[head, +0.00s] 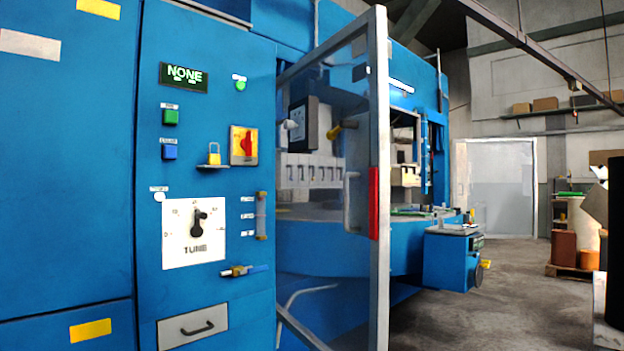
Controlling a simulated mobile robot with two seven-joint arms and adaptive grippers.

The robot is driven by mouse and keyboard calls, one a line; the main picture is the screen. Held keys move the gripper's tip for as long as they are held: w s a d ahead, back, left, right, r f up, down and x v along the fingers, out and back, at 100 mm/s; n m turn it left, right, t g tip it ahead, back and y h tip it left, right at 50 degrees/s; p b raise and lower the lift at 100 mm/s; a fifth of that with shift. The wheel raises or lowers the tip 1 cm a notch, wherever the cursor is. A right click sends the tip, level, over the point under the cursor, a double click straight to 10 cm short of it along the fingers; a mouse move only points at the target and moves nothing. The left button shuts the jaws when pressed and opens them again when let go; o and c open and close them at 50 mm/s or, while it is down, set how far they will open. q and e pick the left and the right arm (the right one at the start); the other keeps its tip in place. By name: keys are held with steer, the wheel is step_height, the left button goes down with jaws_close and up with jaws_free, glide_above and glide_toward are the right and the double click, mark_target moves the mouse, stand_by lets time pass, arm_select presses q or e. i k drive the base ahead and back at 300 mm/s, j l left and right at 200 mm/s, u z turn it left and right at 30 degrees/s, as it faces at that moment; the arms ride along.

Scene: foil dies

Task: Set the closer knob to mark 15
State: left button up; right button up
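The closer knob (198,222) is black and sits on a white dial plate (180,252) lettered TUNE, on the front of the blue cabinet. Its pointer stands roughly upright, with its tip leaning slightly right. The numbers around the dial are too small to read surely, so I cannot tell which mark it points to. A second, smaller dial (298,122) shows farther back inside the machine, partly cut off by a dark panel. Neither of my grippers is in view.
Above the dial are a display (184,77) reading NONE, a green button (170,117), a blue button (169,151), a padlock (214,154) and a red-yellow switch (245,145). A lever (245,270) sits below right. A framed clear door (379,120) stands open at right.

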mark_target(287, 124)
steer(key=i+j+z, duration=0.1)
steer(key=z, duration=0.7)
steer(key=j+z, duration=0.8)
steer(key=j, duration=0.2)
steer(key=j+z, duration=0.15)
steer(key=j, duration=0.4)
steer(key=k+j+z, duration=0.15)
steer(key=j, duration=0.4)
steer(key=i+j, duration=0.05)
